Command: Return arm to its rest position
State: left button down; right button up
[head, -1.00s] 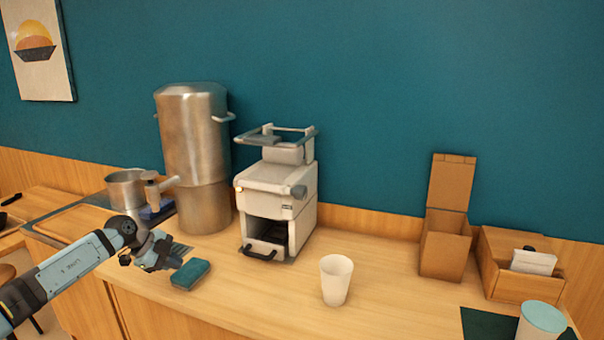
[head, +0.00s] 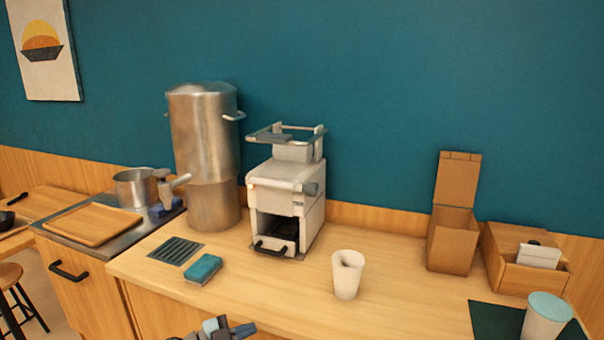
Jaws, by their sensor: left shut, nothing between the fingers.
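My left gripper (head: 228,328) shows at the bottom edge of the head view, in front of the counter's front edge. Its fingers are shut and nothing is held. Most of my left arm is out of the frame. My right gripper is not in the head view. A teal sponge (head: 203,269) lies on the counter (head: 278,290), above and a little left of the gripper and apart from it.
A white cup (head: 347,275) stands on the counter at centre right. Behind are a white machine (head: 284,190) and a tall metal urn (head: 205,150). A cardboard box (head: 452,240), a wooden holder (head: 505,272) and a lidded cup (head: 544,320) stand right. A drain grate (head: 175,251) is at left.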

pick_arm(q)
jog(key=s+a+f+n+t+y, duration=0.15)
jog(key=s+f+n+y, duration=0.35)
jog(key=s, duration=0.6)
jog(key=s+a+f+n+y, duration=0.25)
jog(key=s+f+n, duration=0.3)
jog(key=s, duration=0.45)
jog(key=s+a+f+n+t+y, duration=0.15)
jog(key=s+f+n+y, duration=0.35)
jog(key=s, duration=0.6)
notch_tip(320, 180, up, 15)
jog(key=a+p, duration=0.1)
jog(key=p, duration=1.5)
jog(key=shift+s+a, duration=0.2)
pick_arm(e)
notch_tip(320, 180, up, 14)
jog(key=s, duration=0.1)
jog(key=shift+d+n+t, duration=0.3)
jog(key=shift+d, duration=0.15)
pick_arm(q)
jog(key=shift+n+h, duration=0.25)
